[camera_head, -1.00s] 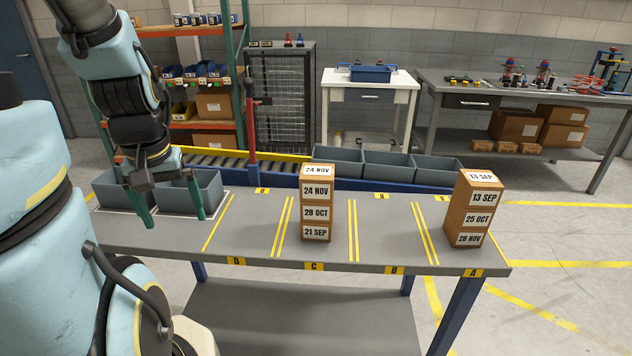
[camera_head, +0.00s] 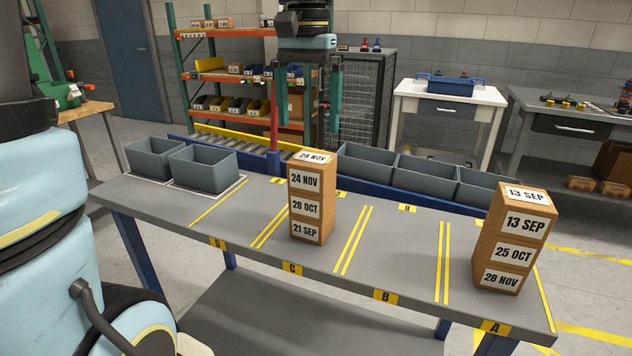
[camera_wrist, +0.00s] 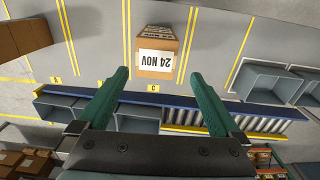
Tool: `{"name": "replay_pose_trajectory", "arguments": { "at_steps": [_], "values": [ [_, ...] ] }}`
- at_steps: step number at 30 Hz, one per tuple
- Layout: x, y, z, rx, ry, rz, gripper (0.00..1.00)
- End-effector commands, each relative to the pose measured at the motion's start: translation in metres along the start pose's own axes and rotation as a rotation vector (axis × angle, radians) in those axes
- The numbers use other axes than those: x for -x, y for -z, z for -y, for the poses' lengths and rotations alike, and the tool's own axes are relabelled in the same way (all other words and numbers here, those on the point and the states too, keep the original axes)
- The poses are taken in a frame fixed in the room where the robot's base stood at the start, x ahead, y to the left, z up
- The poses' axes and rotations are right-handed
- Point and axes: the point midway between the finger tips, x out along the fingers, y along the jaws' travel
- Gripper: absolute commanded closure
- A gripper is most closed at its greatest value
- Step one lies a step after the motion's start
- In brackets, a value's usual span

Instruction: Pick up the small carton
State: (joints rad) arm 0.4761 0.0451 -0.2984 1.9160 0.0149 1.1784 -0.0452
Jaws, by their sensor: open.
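Small brown cartons stand in two stacks on the grey bench. In lane C the top carton (camera_head: 312,178) reads 24 NOV, above 28 OCT (camera_head: 306,207) and 21 SEP (camera_head: 306,229). In lane A the top carton (camera_head: 521,213) reads 13 SEP, above 25 OCT (camera_head: 512,252) and 28 NOV (camera_head: 500,278). My gripper (camera_head: 306,142) is open and empty, with green fingers pointing down, above and behind the lane C stack in the head view. In the wrist view, the 24 NOV carton (camera_wrist: 156,52) shows just beyond the open fingertips (camera_wrist: 160,78), apart from them.
The bench (camera_head: 200,234) has yellow lane lines and is bare between the stacks. Two grey bins (camera_head: 205,172) stand at its left end. More grey bins (camera_head: 425,178) line the back, by a blue rail and a red post (camera_head: 275,115). Shelving stands behind.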

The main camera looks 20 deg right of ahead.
Motion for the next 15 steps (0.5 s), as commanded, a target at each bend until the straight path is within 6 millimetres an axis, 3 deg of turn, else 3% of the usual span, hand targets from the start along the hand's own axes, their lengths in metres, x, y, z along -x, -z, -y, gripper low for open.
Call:
{"name": "replay_pose_trajectory", "arguments": {
  "at_steps": [4, 9, 15],
  "values": [
    [-0.007, 0.0, -0.007, -0.018, 0.0, 0.008, 0.0],
    [-0.033, 0.0, -0.007, -0.017, -0.001, 0.009, 0.0],
    [-0.052, 0.001, -0.007, -0.015, 0.0, 0.005, 0.0]
  ]
}}
